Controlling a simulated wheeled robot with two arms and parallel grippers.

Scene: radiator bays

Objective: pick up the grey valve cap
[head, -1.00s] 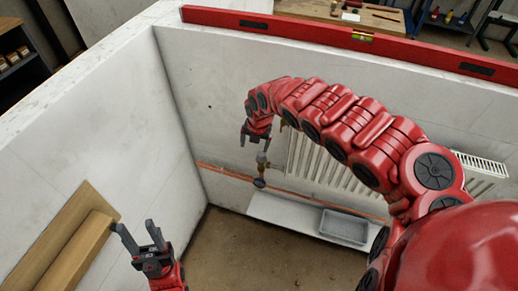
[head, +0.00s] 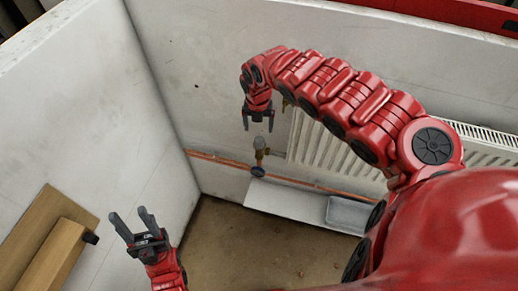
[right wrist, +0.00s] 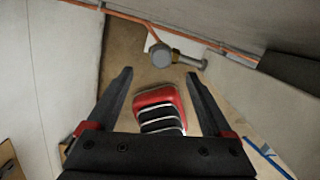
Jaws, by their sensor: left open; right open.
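The grey valve cap (head: 260,142) sits on top of a brass valve (head: 261,156) by the radiator's left side. In the right wrist view the cap (right wrist: 161,54) shows as a round grey disc beyond the fingertips, roughly in line with the gap between them. My right gripper (head: 258,128) is open and points down just above the cap, apart from it. Its two dark fingers also show in the right wrist view (right wrist: 159,73), with nothing held between them. My left gripper (head: 129,214) is open and empty at the lower left, far from the valve.
The white radiator (head: 335,150) hangs right of the valve, partly behind my right arm. A copper pipe (head: 217,158) runs along the wall. A dark round knob (head: 258,171) sits below the valve. A grey tray (head: 347,213) lies on a white board. A wooden ledge (head: 45,240) is at left.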

